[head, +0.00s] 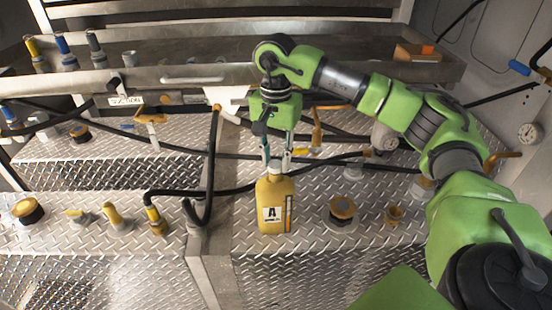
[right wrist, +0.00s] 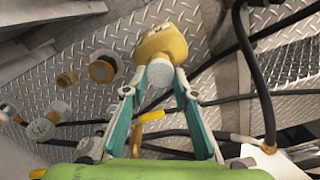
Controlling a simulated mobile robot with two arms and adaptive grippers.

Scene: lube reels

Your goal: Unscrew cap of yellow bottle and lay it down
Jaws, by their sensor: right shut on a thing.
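The yellow bottle (head: 275,218) stands upright on the diamond-plate surface in the head view, with a label marked "A" on its front. My right gripper (head: 276,167) points down at the bottle's top, its two fingers on either side of the cap. In the right wrist view, the grey-white round cap (right wrist: 160,73) sits between the two teal fingertips of my right gripper (right wrist: 160,82), with the yellow bottle (right wrist: 163,42) right behind it. The gripper is shut on the cap. The cap looks in line with the bottle's neck; I cannot tell if it is loose. My left gripper is not in view.
Black hoses (head: 210,165) run across the plate behind and left of the bottle. Yellow-brown caps (head: 343,207) and fittings (head: 112,215) stand to both sides. Some bare plate (head: 310,240) lies right of the bottle.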

